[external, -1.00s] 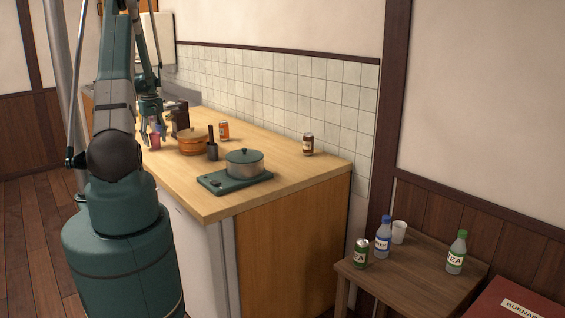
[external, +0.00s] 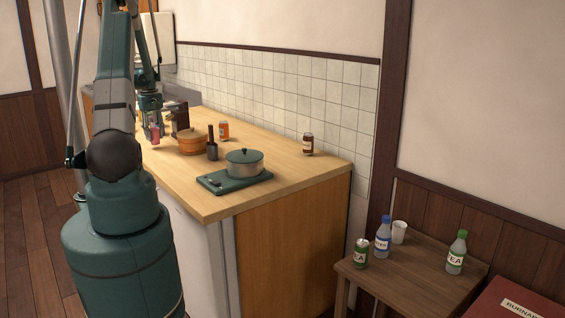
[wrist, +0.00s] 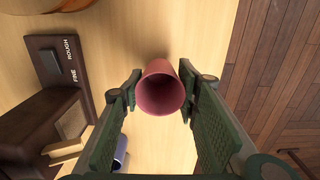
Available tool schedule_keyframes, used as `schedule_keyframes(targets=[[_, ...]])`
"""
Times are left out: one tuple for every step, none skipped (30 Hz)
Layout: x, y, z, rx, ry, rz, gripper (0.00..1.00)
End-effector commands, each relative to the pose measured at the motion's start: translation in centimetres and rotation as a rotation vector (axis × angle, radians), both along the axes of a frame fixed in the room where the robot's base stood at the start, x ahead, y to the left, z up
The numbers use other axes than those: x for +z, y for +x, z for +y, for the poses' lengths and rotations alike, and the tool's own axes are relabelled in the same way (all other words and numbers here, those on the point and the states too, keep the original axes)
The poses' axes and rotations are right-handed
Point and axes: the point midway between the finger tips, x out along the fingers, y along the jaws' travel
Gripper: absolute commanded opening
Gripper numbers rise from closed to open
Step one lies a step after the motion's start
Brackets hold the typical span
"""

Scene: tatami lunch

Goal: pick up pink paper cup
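The pink paper cup (wrist: 160,90) is between the two fingers of my gripper (wrist: 162,84) in the wrist view, its open mouth toward the camera. The fingertips press on its left and right sides. In the external view the cup (external: 155,134) shows at the far left end of the wooden counter, under my gripper (external: 152,128), and seems a little above the counter top. The arm partly hides this area.
A dark grinder (wrist: 62,75) and a blue cup (wrist: 120,152) are left of the gripper in the wrist view. An orange pot (external: 192,142), a dark utensil holder (external: 212,152), an orange can (external: 224,131) and a pot (external: 245,164) on a green stove (external: 216,186) stand nearer on the counter.

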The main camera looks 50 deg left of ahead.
Motion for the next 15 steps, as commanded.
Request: schedule_keyframes(targets=[[0.8,0.0,-0.1,0.0,0.0,0.0,0.27],[1.2,0.0,-0.1,0.0,0.0,0.0,0.27],[1.9,0.0,0.0,0.0,0.0,0.0,0.27],[2.3,0.0,0.0,0.0,0.0,0.0,0.27],[2.8,0.0,0.0,0.0,0.0,0.0,0.27],[3.4,0.0,-0.1,0.0,0.0,0.0,0.27],[3.9,0.0,-0.1,0.0,0.0,0.0,0.27],[4.3,0.0,0.0,0.0,0.0,0.0,0.27],[4.9,0.0,0.0,0.0,0.0,0.0,0.27],[5.2,0.0,0.0,0.0,0.0,0.0,0.27],[5.6,0.0,0.0,0.0,0.0,0.0,0.27],[6.1,0.0,0.0,0.0,0.0,0.0,0.27],[6.4,0.0,0.0,0.0,0.0,0.0,0.27],[6.7,0.0,0.0,0.0,0.0,0.0,0.27],[6.9,0.0,0.0,0.0,0.0,0.0,0.27]])
